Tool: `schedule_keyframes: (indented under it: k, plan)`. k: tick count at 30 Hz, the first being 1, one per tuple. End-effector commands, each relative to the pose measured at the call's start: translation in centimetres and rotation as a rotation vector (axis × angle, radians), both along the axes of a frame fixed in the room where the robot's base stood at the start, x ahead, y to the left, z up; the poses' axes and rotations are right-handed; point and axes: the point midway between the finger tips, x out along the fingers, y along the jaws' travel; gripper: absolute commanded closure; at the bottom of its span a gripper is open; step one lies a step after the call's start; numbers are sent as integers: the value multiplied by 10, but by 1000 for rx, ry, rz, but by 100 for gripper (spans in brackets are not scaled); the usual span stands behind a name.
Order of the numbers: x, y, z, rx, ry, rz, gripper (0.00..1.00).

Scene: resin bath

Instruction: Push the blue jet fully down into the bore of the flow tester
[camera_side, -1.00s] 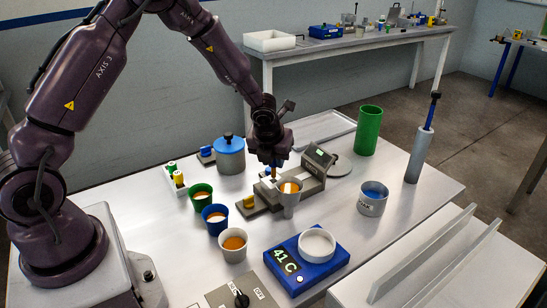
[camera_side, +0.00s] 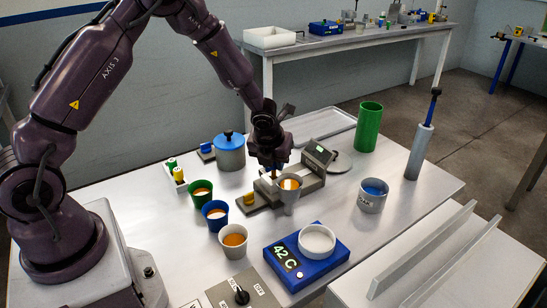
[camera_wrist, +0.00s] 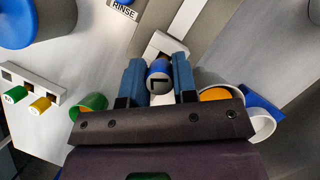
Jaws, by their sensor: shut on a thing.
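My gripper (camera_wrist: 157,80) is shut on the blue jet (camera_wrist: 158,70), which sits between its two blue fingers in the wrist view. The jet's rounded end carries a black mark and faces the camera. The bore and the jet's lower end are hidden, so I cannot tell how deep the jet sits.
A grey cup with orange contents (camera_side: 290,186) stands close beside my gripper. Green (camera_side: 201,194), blue (camera_side: 215,217) and grey (camera_side: 233,240) cups stand in front. A blue-lidded pot (camera_side: 230,152) is behind left. A blue heater (camera_side: 281,265) reads 42 C.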

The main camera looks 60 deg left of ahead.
Motion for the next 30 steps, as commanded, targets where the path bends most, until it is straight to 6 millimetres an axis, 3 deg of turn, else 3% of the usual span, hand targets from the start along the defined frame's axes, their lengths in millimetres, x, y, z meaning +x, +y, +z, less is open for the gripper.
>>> schedule_keyframes:
  k: [28, 29, 30]
  plan:
    - [0, 0, -23, 0, 0, 0, 97]
    - [0, 0, -23, 0, -1, 0, 69]
    - [0, 0, -23, 0, -1, 0, 60]
